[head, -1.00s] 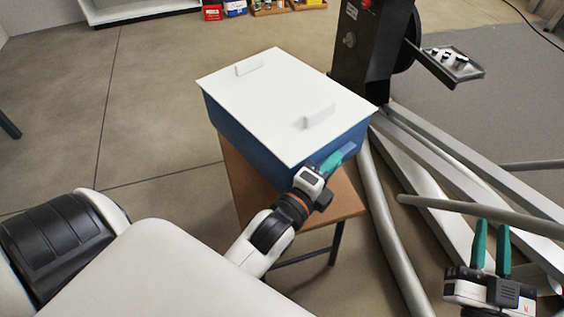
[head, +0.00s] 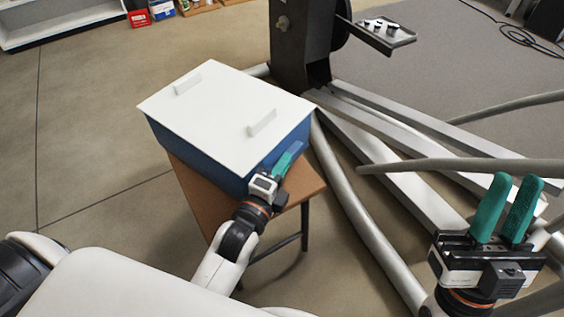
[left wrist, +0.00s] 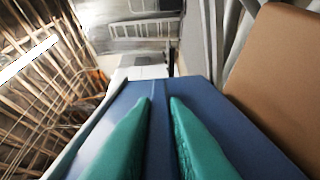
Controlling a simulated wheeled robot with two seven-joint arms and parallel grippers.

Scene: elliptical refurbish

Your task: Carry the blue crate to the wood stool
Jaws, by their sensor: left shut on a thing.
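The blue crate (head: 200,156) has a flat white lid (head: 222,108) with two raised white bars. In the head view it sits over the brown top of the wood stool (head: 303,184), whose right front part sticks out bare; I cannot tell whether the crate's underside touches it. My left gripper (head: 291,153) is shut on the crate's near right side. In the left wrist view its green fingers (left wrist: 161,99) lie against the blue crate wall (left wrist: 215,125), with the brown stool top (left wrist: 280,75) to the right. My right gripper (head: 517,181) is open and empty at the right.
A dark machine post (head: 300,45) stands behind the crate, with long grey frame bars (head: 385,165) running over the floor to the right. A small tray (head: 388,37) sticks out from the post. A white shelf (head: 60,20) is at the back left. Floor left of the stool is clear.

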